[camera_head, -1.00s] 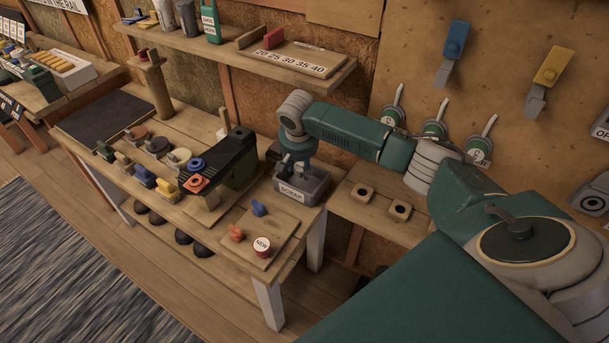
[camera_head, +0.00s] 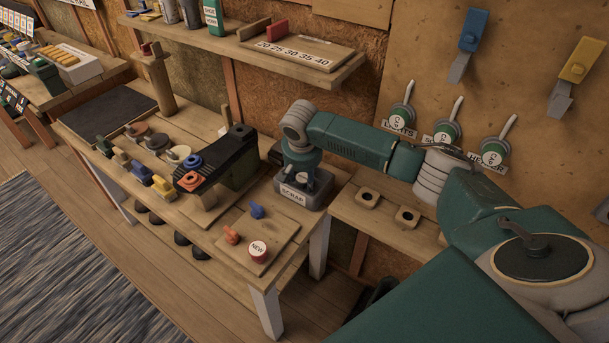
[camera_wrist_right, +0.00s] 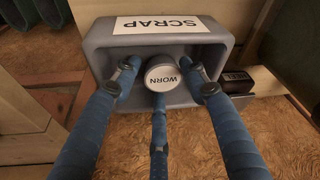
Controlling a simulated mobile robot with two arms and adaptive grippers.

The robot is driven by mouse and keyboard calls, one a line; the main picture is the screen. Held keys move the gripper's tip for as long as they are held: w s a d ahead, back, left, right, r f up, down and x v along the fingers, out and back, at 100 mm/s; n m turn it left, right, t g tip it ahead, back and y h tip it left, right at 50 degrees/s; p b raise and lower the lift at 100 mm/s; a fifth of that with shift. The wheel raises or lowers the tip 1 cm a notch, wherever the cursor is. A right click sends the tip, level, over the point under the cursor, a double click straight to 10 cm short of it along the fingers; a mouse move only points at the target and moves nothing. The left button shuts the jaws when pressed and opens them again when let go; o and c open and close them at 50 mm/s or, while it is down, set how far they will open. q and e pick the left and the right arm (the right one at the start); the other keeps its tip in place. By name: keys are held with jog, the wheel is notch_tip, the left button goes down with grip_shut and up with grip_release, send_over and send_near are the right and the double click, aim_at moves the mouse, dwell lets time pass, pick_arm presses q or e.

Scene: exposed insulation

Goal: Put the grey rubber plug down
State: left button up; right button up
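The grey plug (camera_wrist_right: 163,78), with a round white top marked WORN, is inside the grey bin labelled SCRAP (camera_wrist_right: 97,62). The bin also shows in the head view (camera_head: 291,203), at the workbench's back right corner. My right gripper (camera_wrist_right: 160,78) reaches down into the bin with its blue fingers spread around the plug. Grey bin floor shows between the side fingers and the plug, so the gripper looks open. The plug's lower part is hidden. My left gripper is not in view.
A wooden board (camera_head: 268,243) with blue and orange pieces and a NEW-marked red piece (camera_head: 258,251) lies in front of the bin. The wall and shelf (camera_head: 240,50) rise behind.

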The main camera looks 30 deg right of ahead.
jog(key=v, duration=1.2)
jog(key=shift+r, duration=0.25)
jog(key=shift+f, duration=0.1)
dwell(0.9)
